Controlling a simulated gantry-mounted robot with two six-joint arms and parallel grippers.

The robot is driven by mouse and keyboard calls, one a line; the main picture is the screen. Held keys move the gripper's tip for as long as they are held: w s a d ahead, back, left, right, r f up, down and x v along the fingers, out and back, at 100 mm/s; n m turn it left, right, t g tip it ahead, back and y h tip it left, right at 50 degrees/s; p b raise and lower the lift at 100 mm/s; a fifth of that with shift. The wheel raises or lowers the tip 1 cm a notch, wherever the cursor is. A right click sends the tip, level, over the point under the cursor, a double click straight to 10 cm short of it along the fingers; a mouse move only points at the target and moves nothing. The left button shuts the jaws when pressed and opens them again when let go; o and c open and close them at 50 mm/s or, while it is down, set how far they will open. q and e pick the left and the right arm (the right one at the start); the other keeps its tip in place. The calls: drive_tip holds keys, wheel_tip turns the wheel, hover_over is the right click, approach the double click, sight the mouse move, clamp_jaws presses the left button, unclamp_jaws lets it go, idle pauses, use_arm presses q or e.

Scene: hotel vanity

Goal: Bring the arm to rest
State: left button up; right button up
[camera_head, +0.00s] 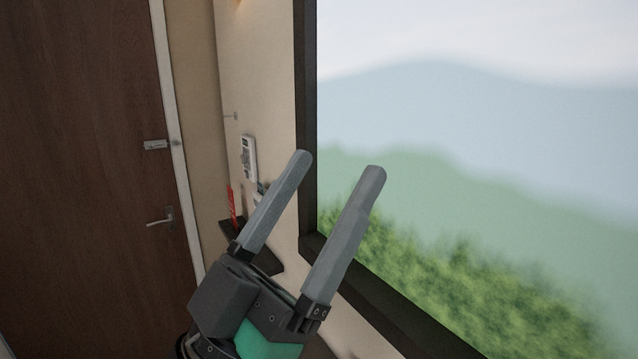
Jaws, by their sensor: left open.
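My left gripper (339,164) shows in the head view, coming up from the bottom a little left of the middle. Its two long grey fingers point up and to the right. They are apart, with nothing between them, so it is open and empty. The fingers show in front of the window and its dark frame. My right gripper is not in this view.
A large window (480,130) with a dark frame (306,110) fills the right side. A brown door (80,150) with a handle (160,218) stands at the left. A small dark shelf (232,232) with a red item (231,205) and a white wall device (248,158) are behind the gripper.

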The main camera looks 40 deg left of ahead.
use_arm(q)
drive_tip(key=shift+s+d+r+h, duration=0.35)
drive_tip(key=shift+s+r+h, duration=0.2)
drive_tip(key=shift+r, duration=0.2)
